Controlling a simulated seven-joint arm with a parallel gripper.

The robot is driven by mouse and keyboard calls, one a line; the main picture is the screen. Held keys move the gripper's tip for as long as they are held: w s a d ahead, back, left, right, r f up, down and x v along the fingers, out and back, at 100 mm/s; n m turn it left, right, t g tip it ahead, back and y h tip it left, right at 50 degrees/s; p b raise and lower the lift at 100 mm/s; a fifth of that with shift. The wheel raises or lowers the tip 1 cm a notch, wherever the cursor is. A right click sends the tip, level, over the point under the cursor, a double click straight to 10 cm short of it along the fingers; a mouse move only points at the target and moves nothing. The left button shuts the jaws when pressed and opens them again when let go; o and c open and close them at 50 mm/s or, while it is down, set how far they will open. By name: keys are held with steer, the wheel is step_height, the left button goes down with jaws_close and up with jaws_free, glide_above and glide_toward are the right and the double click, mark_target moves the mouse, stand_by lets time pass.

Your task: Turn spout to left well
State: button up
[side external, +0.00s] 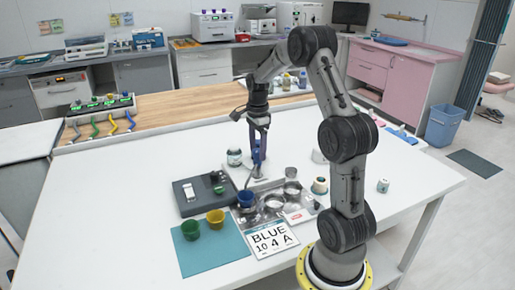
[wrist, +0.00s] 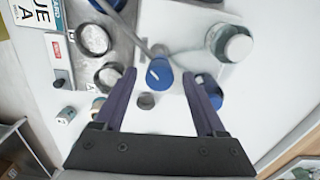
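A thin grey spout (wrist: 127,32) runs from a blue knob (wrist: 158,74) toward the upper left in the wrist view. Its outer end is near a blue cup (wrist: 112,4), cut off by the frame's top edge. The blue cup also shows in the side view (side external: 246,200). A metal tray (wrist: 70,12) holds round metal wells (wrist: 94,40); another well (wrist: 110,75) is lower. My gripper (wrist: 158,76) is open, pointing down over the pivot. The knob shows between its purple fingers, with gaps on both sides. Actual contact cannot be told. In the side view, my gripper (side external: 257,158) hides much of the spout.
A lidded jar (side external: 234,157) stands close behind my gripper. A dark scale (side external: 182,205), a teal mat (side external: 205,262) with green (side external: 190,230) and yellow (side external: 215,219) cups, and a "BLUE 10 4 A" card (side external: 270,238) lie nearby.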

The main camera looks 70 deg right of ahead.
step_height(320, 180, up, 14)
stand_by(0.6)
steer(key=shift+f, duration=0.1)
steer(key=a+r+n+t, duration=0.1)
steer(key=a+r+n, duration=0.15)
steer(key=a, duration=0.45)
steer(key=s+a+r+n+t+h, duration=0.1)
steer(key=a+r+n, duration=0.15)
steer(key=a, duration=0.35)
steer(key=a+r+n+t, duration=0.1)
steer(key=a+r+n, duration=0.1)
steer(key=a+r, duration=0.35)
steer(key=s+a+f+n+t, duration=0.2)
steer(key=s+a+f+n, duration=0.2)
steer(key=s+a+n, duration=0.5)
steer(key=s+a+f+n+y, duration=0.1)
steer(key=s+a+f+n, duration=0.2)
steer(key=f+n, duration=0.4)
steer(key=s+n, duration=0.1)
steer(key=n, duration=0.2)
steer(key=shift+f+t, duration=0.3)
steer(key=shift+f, duration=0.05)
